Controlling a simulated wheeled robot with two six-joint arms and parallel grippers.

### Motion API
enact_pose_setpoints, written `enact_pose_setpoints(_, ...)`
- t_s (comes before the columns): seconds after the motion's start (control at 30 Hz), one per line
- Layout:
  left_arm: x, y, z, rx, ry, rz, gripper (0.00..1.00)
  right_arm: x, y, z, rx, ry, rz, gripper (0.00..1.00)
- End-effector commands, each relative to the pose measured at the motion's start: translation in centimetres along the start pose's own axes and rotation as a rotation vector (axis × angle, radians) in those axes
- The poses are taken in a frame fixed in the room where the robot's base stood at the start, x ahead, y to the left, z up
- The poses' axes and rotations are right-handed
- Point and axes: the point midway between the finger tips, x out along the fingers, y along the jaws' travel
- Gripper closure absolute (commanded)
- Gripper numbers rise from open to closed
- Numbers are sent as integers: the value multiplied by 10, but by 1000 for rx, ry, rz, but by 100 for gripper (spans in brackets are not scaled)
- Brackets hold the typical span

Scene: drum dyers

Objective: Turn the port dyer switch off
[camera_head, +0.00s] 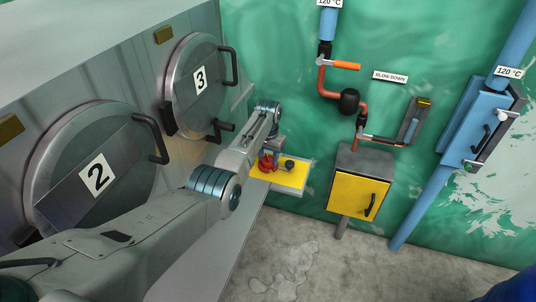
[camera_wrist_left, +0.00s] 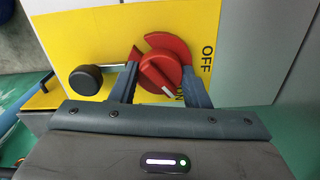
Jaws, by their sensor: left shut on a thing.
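The dyer switch is a red rotary knob (camera_wrist_left: 160,68) on a yellow panel (camera_wrist_left: 100,28). In the wrist view its white mark points to the lower right, close to a partly hidden label that seems to read ON; OFF is printed to its right. My left gripper (camera_wrist_left: 160,88) has one finger on each side of the knob and is shut on it. In the head view the red knob (camera_head: 266,163) sits on the yellow panel (camera_head: 292,181) at the end of my left arm. My right gripper is not in view.
A black round knob (camera_wrist_left: 85,80) sticks out of the panel beside the switch. Dyer drum doors 2 (camera_head: 110,150) and 3 (camera_head: 203,100) are at the left. A yellow-doored box (camera_head: 352,200), pipes and an orange-handled valve (camera_head: 346,65) are at the right. The floor ahead is clear.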

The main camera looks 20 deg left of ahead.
Motion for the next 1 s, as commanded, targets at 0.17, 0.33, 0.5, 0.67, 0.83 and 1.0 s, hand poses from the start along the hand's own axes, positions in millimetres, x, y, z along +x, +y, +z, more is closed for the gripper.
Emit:
enact_pose_setpoints(0.17, -3, 0, -1, -166, 2, 0, 81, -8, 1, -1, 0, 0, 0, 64)
enact_pose_setpoints(0.33, -3, 0, -1, -327, 3, 0, 81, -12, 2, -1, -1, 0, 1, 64)
enact_pose_setpoints(0.5, -3, 0, -1, -487, 3, 0, 81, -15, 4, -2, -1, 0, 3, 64)
enact_pose_setpoints(0.67, -3, 0, -1, -630, 4, 0, 81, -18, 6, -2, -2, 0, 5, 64)
enact_pose_setpoints(0.83, -3, -1, -2, -758, 5, 0, 81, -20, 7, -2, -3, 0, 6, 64)
enact_pose_setpoints(1.0, -3, -1, -2, -853, 6, 0, 81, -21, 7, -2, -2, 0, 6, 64)
